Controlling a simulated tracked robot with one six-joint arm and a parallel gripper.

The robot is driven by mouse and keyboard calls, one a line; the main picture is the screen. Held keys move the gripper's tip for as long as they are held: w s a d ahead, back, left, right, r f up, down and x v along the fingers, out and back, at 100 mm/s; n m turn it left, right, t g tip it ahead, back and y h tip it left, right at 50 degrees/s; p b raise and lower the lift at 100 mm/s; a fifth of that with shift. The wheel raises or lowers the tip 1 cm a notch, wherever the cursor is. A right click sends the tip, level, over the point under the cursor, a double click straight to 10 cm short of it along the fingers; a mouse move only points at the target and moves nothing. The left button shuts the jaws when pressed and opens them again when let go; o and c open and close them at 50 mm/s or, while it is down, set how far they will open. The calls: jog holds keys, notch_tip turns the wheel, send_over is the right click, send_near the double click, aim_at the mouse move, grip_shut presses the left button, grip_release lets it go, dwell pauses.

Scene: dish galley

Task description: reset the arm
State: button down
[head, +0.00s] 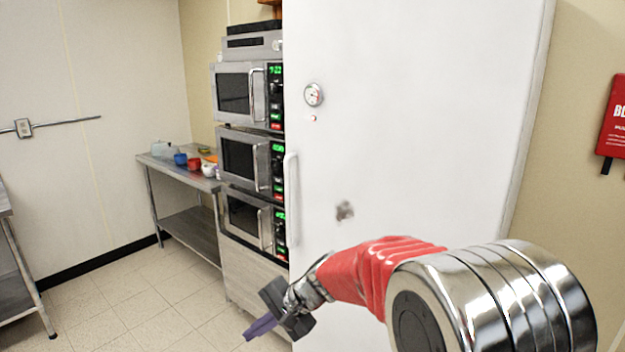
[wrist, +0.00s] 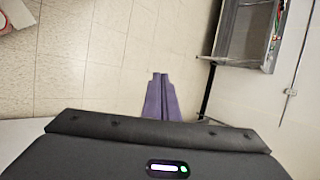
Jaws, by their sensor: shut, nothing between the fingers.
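My gripper (head: 260,327) shows at the lower middle of the head view, at the end of my red-sleeved arm. Its purple fingers point down and to the left. In the wrist view my gripper (wrist: 159,77) has both fingers together, with nothing between them. It hangs over bare floor tiles, apart from any object. My arm reaches in from the lower right of the head view, in front of the white cabinet.
A tall white cabinet (head: 400,110) with a handle stands ahead. Several microwaves (head: 240,95) are stacked left of it. A steel table (head: 160,166) with cups and bowls stands farther back. Another steel table (head: 8,255) is at the left edge. The tiled floor (head: 130,310) between is clear.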

jog(key=s+d+r+n+t+h, duration=0.2)
jog(key=s+d+r+n+h, duration=0.1)
jog(key=s+d, duration=0.9)
jog(key=s+d+r+n+t+h, duration=0.2)
jog(key=s+d+r+h, duration=0.3)
jog(key=s+d, duration=0.8)
jog(key=shift+s+d+r+n, duration=0.35)
jog(key=shift+d+r, duration=0.9)
jog(key=shift+d, duration=0.75)
